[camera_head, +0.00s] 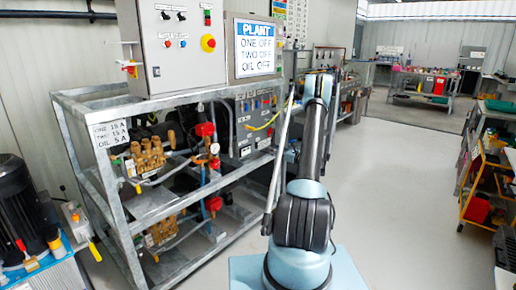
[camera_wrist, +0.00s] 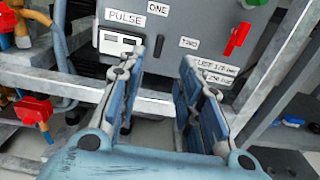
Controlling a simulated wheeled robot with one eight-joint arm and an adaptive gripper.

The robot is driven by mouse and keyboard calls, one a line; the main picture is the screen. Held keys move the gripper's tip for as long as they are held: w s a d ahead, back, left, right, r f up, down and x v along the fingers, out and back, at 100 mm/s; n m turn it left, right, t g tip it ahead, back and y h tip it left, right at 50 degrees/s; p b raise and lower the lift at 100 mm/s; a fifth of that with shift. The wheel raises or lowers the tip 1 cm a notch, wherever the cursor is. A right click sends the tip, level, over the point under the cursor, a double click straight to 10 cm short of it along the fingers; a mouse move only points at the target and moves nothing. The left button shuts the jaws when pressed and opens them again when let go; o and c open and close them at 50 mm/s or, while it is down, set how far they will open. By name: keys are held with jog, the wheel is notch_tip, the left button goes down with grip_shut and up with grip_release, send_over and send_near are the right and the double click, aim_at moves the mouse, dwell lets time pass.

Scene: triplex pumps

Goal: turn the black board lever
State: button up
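The grey board (camera_wrist: 205,22) with white labels PULSE, ONE and TWO fills the top of the wrist view. A small dark upright piece (camera_wrist: 158,46) shows on it just beyond my left finger; I cannot tell for sure that it is the black lever. A red lever (camera_wrist: 237,39) stands tilted at the right of the board. My gripper (camera_wrist: 163,63) is open and empty, its two blue-grey fingers wide apart in front of the board's lower edge. In the head view the board (camera_head: 253,118) is partly behind my arm, and my gripper cannot be made out.
A galvanised frame rail (camera_wrist: 152,104) runs below the board, and a slanted post (camera_wrist: 272,62) stands at right. Red-handled valves (camera_wrist: 33,110) and hoses are at left. The floor (camera_head: 395,190) right of the pump frame is clear up to a yellow trolley (camera_head: 480,180).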

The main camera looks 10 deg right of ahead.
aim_at(257, 144)
jog(key=x, duration=1.3)
jog(key=shift+w+a, duration=0.15)
jog(key=shift+w, duration=0.05)
grip_shut()
